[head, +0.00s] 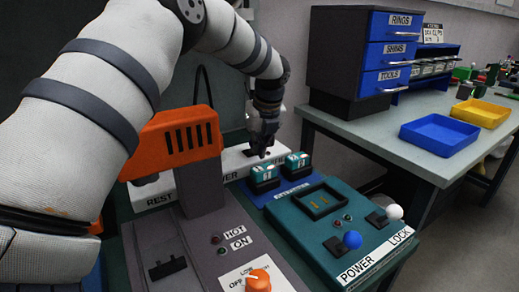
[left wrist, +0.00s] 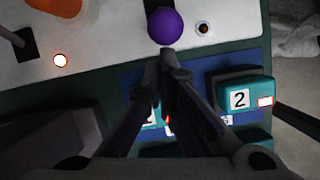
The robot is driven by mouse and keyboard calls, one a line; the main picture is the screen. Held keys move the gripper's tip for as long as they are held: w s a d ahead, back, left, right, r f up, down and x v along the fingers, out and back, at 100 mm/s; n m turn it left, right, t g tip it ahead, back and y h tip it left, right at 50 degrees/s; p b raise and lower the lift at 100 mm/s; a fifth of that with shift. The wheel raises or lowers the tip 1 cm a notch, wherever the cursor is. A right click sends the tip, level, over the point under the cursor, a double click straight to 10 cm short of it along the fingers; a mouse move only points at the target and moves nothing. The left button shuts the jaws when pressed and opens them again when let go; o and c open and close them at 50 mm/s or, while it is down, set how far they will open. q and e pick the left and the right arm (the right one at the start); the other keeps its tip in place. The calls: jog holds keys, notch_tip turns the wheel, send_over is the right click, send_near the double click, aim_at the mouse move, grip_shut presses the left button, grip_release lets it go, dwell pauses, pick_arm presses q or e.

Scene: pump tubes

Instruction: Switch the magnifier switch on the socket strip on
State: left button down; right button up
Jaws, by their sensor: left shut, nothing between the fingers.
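The white socket strip (head: 233,160) runs behind the orange-and-grey station in the head view, its labels partly covered. In the left wrist view the strip (left wrist: 105,40) carries a purple ball knob (left wrist: 165,25) with a dark indicator (left wrist: 203,28) to its right. A lit indicator (left wrist: 60,61) and a black switch slot (left wrist: 22,42) are further left. I cannot read which switch is the magnifier's. My left gripper (head: 262,150) is over the strip, shut and empty; in the wrist view its fingertips (left wrist: 168,52) are right by the purple knob, contact unclear. My right gripper is out of view.
Teal blocks marked 1 and 2 (head: 297,160) stand close to the gripper on a blue base. A teal box (head: 300,222) with POWER and LOCK switches is in front. The orange station (head: 185,140) is at left. A side table (head: 385,150) holds drawers and trays.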

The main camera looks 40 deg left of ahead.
aim_at(250, 141)
pick_arm(q)
jog(key=shift+a+r+h, duration=0.1)
jog(key=shift+a+h, duration=0.1)
jog(key=shift+h, duration=0.3)
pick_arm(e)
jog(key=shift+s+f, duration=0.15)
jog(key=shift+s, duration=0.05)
pick_arm(q)
jog(key=shift+r, duration=0.1)
jog(key=shift+w+a+r+g+h+b, duration=0.15)
jog(key=shift+w+a+r+h+b, duration=0.15)
jog(key=shift+a+r, duration=0.3)
jog(key=shift+w+a+r+g+h+b, duration=0.15)
jog(key=shift+a+r+h+b, duration=0.15)
jog(key=shift+a, duration=0.45)
jog(key=shift+w+a+r, duration=0.15)
jog(key=shift+a+r, duration=0.2)
jog(key=shift+a, duration=0.35)
jog(key=shift+r, duration=0.8)
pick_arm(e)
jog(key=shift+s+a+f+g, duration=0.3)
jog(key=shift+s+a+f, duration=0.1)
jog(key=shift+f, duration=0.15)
